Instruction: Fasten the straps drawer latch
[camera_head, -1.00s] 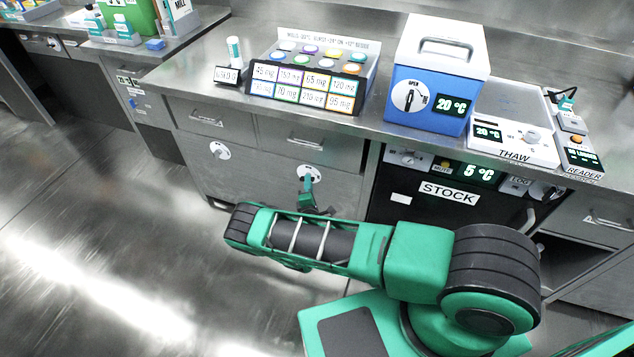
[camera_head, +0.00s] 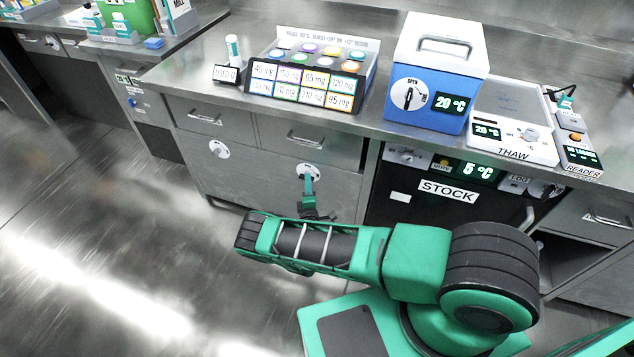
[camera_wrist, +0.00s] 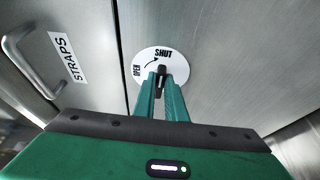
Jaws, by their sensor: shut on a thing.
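The straps drawer latch is a white round dial (camera_wrist: 179,58) marked OPEN and SHUT, with a dark knob (camera_wrist: 161,72) at its middle, in the wrist view. My gripper (camera_wrist: 161,80) is shut on this knob, and its fingers hide part of it. The dial (camera_head: 308,171) also shows in the head view on the grey cabinet front, with my gripper (camera_head: 308,186) at it. The STRAPS label (camera_wrist: 67,58) is on the panel to the left, beside a metal handle (camera_wrist: 28,60).
A second round dial (camera_head: 219,149) is on the cabinet to the left. The dark STOCK unit (camera_head: 450,205) stands right of the cabinet. A blue box (camera_head: 425,95) and the THAW device (camera_head: 512,120) stand on the counter above. The floor at left is clear.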

